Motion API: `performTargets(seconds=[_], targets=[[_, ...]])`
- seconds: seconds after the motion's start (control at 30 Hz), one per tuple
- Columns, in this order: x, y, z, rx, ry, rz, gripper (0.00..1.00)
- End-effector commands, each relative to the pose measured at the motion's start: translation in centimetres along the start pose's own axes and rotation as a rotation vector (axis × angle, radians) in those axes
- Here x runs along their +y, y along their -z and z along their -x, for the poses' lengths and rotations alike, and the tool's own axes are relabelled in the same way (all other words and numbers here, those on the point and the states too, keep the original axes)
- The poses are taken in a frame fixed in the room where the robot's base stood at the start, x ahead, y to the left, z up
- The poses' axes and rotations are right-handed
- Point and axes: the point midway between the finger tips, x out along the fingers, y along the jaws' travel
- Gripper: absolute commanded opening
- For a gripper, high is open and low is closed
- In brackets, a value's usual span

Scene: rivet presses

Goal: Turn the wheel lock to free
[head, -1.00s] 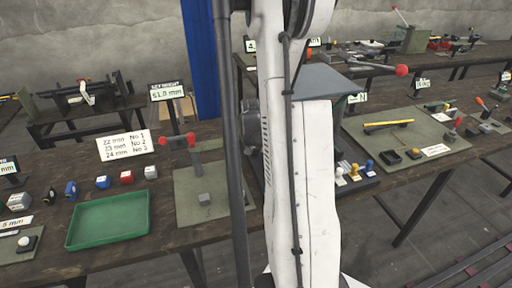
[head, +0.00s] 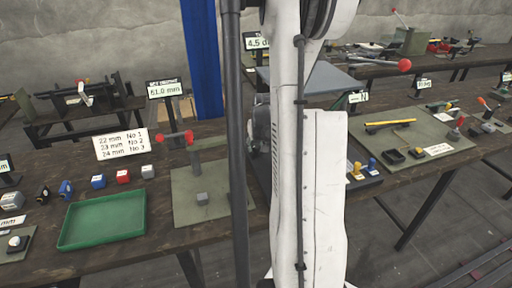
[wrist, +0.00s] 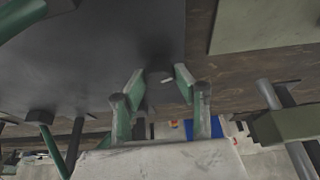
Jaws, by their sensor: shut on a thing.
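I take the knob for the wheel lock, but no label shows. The finger contact is partly in shadow. In the head view my white arm stands in front of the bench, and the gripper and the knob are hidden.
The wooden bench (head: 185,240) carries a green tray (head: 103,219), small coloured blocks, a red-handled device (head: 175,138) and a readout sign (head: 164,89). A grey-topped machine (head: 323,78) stands behind my arm. A green mat (head: 395,136) with tools lies to the right.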

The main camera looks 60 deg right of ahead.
Motion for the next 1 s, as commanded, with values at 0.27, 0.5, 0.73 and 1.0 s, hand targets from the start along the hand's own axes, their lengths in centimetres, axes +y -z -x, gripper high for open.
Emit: performTargets(seconds=[0.27,0.5,0.73,1.0], targets=[[0.0,0.0,0.0,-0.001,-0.001,-0.001,0.46],[0.0,0.0,0.0,0.000,-0.001,-0.002,0.47],[0.0,0.0,1.2,-0.001,-0.001,-0.002,0.47],[0.0,-5.0,3.3,-0.001,-0.001,-0.003,0.47]])
